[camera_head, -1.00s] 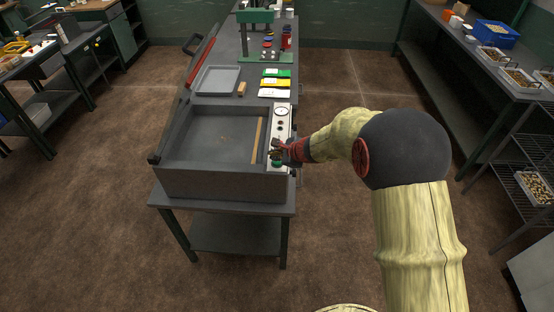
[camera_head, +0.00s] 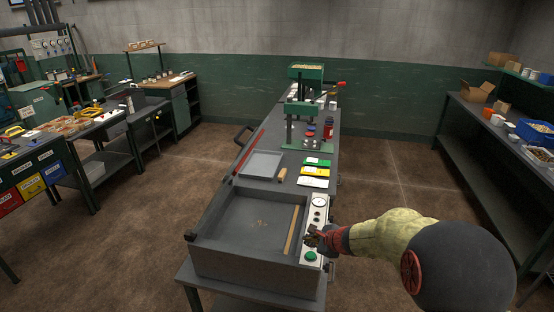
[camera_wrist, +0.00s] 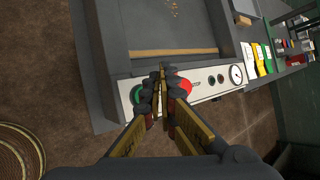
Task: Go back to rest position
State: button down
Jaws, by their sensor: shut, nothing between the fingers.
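My gripper (camera_head: 314,238) is at the control panel (camera_head: 318,215) on the right side of the grey tray-like machine (camera_head: 232,258). In the wrist view my gripper (camera_wrist: 163,75) has its fingers together and empty, in front of the white panel (camera_wrist: 210,83). A green button (camera_wrist: 137,94) shows left of the fingers and a red button (camera_wrist: 184,86) right of them, partly hidden. The gauge (camera_wrist: 236,74) is farther right. In the head view the green button (camera_head: 311,256) lies just below my gripper. I cannot tell whether the fingertips touch the panel.
A wooden strip (camera_head: 295,229) lies inside the machine. Behind it are a shallow grey tray (camera_head: 262,164), coloured cards (camera_head: 315,172) and a green press stand (camera_head: 302,105). Benches stand at left and right (camera_head: 480,130). The brown floor (camera_head: 400,185) between the benches is open.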

jog(key=s+a+r+n+g+y, duration=0.1)
jog(key=s+a+r+n+g, duration=0.15)
jog(key=s+n, duration=0.6)
jog(key=s+a+r+n+g, duration=0.25)
jog(key=s+n, duration=0.25)
jog(key=s, duration=0.7)
jog(key=s+d+r+n+t+h+b, duration=0.1)
jog(key=s+d+r+n+h, duration=0.1)
jog(key=s+r, duration=0.4)
jog(key=s+d+r+n+t+h+b, duration=0.1)
jog(key=s+d+r+n, duration=0.3)
jog(key=s, duration=0.9)
jog(key=shift+d+r+n+h, duration=0.15)
jog(key=shift+r+n+h, duration=0.75)
jog(key=shift+r+n, duration=0.55)
